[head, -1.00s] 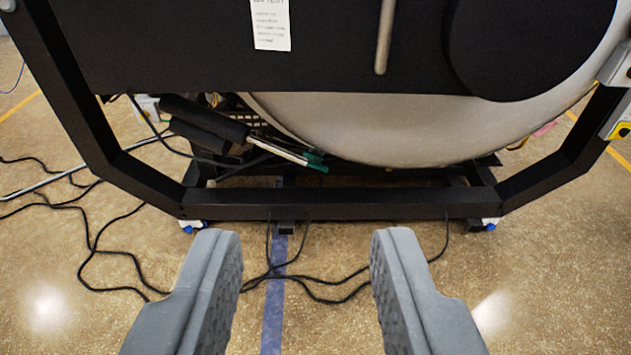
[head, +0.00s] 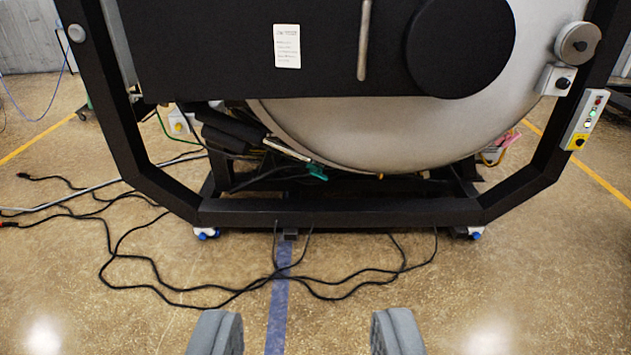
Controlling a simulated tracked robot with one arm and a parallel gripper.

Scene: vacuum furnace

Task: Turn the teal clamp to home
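A small teal piece (head: 316,171), which may be the teal clamp, shows low under the round grey furnace body (head: 330,130), at the end of a pale bar. It is too small to tell its angle or its home mark. My gripper (head: 305,335) is open and empty at the bottom of the head view. Its two grey fingers are wide apart over the floor, well short of the furnace.
The furnace's black frame (head: 340,212) stands on blue-wheeled casters. Black cables (head: 200,288) lie on the floor before it. A control box (head: 585,120) with buttons is on the right post. The speckled floor at right is free.

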